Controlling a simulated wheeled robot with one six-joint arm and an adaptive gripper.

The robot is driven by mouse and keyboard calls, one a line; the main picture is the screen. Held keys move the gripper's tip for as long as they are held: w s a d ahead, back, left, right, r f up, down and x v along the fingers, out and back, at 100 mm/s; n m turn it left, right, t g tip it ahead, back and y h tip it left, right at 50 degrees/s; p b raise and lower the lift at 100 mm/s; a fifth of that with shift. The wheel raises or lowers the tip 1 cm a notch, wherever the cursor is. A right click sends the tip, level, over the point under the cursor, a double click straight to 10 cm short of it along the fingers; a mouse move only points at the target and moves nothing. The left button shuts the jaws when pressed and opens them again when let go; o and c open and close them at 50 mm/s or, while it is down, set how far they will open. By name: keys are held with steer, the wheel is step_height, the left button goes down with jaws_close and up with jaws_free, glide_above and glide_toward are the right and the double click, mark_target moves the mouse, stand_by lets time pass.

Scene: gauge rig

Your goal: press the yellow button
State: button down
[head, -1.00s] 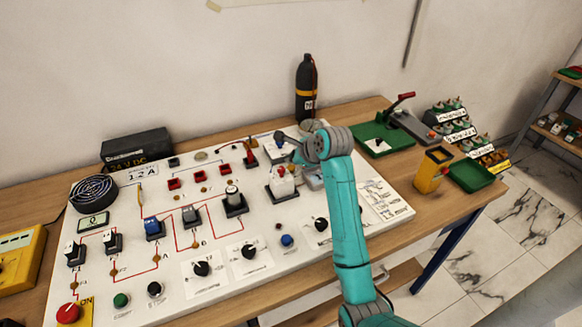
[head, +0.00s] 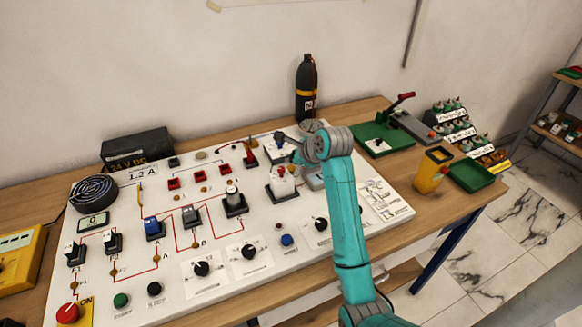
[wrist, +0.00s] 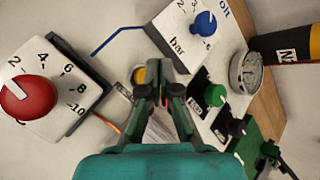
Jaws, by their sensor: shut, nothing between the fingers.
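The yellow button (wrist: 139,76) shows in the wrist view as a small round orange-yellow cap on the white board, partly hidden by my finger. It lies between the box with the red knob and the box with the blue knob. My gripper (wrist: 164,94) is shut and empty, its fingers just right of the button in that view. I cannot tell whether a fingertip touches it. In the head view my arm's end hides the button and most of my gripper.
The red knob (wrist: 28,97) and blue knob (wrist: 204,24) stand up close by. A green knob (wrist: 214,95), a black knob (wrist: 237,127) and a round gauge (wrist: 246,70) are to the right. A dark bottle (head: 306,90) stands behind the board (head: 120,285).

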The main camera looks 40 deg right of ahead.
mark_target(292, 168)
steer(key=shift+f, duration=0.1)
stand_by(0.4)
steer(key=shift+f, duration=0.3)
steer(key=shift+f, duration=0.5)
stand_by(1.0)
steer(key=shift+r, duration=0.95)
steer(key=shift+r, duration=2.5)
